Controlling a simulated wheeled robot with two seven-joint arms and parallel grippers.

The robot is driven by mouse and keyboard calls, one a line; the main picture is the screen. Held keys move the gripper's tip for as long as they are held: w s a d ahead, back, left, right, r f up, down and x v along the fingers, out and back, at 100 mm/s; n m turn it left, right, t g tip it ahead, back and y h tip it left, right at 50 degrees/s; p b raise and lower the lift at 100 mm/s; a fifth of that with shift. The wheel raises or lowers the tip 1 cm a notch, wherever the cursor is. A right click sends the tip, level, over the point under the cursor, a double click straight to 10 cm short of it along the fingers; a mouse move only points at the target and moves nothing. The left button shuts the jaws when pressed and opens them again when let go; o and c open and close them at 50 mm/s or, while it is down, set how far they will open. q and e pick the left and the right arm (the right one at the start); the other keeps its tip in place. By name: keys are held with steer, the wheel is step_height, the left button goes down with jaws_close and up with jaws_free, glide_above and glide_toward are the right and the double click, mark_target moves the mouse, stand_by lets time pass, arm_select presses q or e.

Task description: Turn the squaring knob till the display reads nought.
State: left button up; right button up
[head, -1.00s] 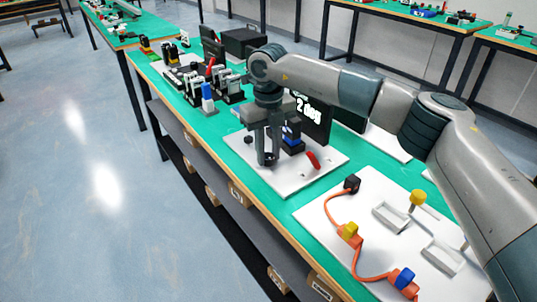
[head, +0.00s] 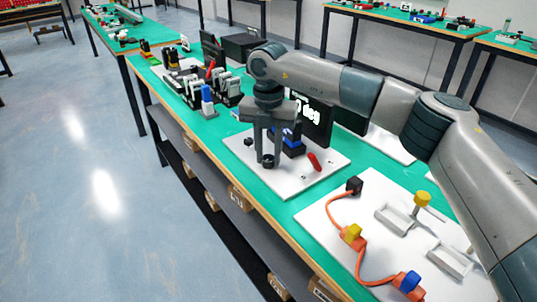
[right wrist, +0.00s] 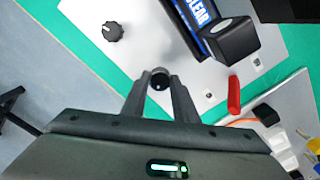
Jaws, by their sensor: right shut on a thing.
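My right gripper (head: 265,158) points down over a white plate (head: 305,177), its fingers shut on a small dark round knob (head: 269,161). In the right wrist view the knob's round top (right wrist: 160,77) shows between the fingertips. The black display (head: 313,118) stands behind the plate with white text ending in "deg"; my arm covers part of it and I cannot read the number surely. A second black knob (right wrist: 113,31) with a pale mark sits apart on the plate. My left gripper is out of view.
A red lever (head: 314,161) and a blue-and-black block (head: 292,140) stand on the plate near the gripper. A white board (head: 325,213) with an orange cable lies nearer on the right. Small devices (head: 200,90) stand at the left on the green table.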

mark_target(268, 158)
steer(key=shift+r, duration=0.1)
stand_by(0.3)
steer(key=o, duration=1.1)
steer(key=shift+c, duration=0.2)
step_height(268, 158, up, 17)
steer(key=shift+r, duration=0.15)
